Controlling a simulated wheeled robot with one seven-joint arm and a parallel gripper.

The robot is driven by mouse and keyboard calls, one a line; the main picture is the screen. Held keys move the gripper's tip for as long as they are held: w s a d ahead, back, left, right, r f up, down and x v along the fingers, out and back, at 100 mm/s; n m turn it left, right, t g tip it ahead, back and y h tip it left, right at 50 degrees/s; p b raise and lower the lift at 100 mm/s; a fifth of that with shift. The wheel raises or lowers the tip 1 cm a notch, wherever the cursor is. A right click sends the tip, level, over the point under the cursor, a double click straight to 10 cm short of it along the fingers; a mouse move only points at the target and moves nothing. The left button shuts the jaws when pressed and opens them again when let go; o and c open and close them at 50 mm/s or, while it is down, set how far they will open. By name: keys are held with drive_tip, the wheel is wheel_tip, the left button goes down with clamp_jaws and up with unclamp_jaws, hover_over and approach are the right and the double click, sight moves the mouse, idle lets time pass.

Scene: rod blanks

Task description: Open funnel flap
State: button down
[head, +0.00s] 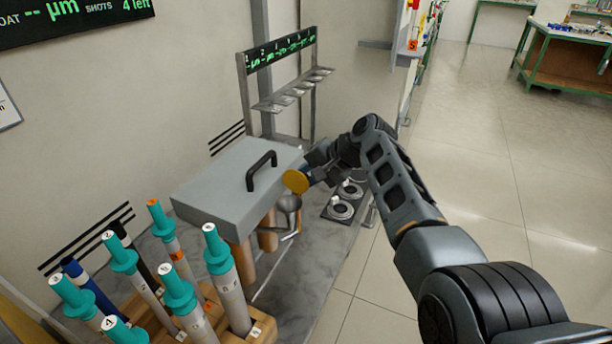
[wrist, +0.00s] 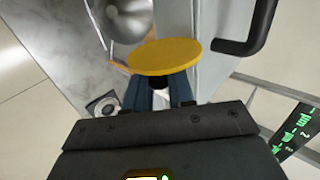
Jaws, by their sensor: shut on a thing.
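My gripper (head: 307,178) is at the near right edge of the grey box lid, beside the funnel (head: 289,203). Its blue fingers (wrist: 160,90) are shut on the yellow disc (wrist: 165,57), whose flat face hides the fingertips and the exact contact. The yellow disc also shows in the head view (head: 296,181), just above the funnel. The grey metal funnel shows in the wrist view (wrist: 128,15) beyond the disc, with thin orange edges near it. I cannot clearly make out the flap or whether it is open.
The grey box lid (head: 225,190) with a black handle (head: 261,171) stands close to my gripper on wooden posts. Round fixtures (head: 343,207) and a display rack (head: 283,50) lie beyond. Teal-capped rods (head: 217,252) stand in a wooden block in front. Floor at right is free.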

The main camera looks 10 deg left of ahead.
drive_tip(key=shift+w+f, duration=0.1)
drive_tip(key=shift+w, duration=0.05)
idle(0.4)
drive_tip(key=c, duration=1.1)
unclamp_jaws()
drive_tip(key=p+v, duration=0.1)
drive_tip(key=v, duration=0.6)
drive_tip(key=shift+d+r+p, duration=0.25)
drive_tip(key=shift+d+p, duration=0.1)
drive_tip(key=shift+p, duration=0.05)
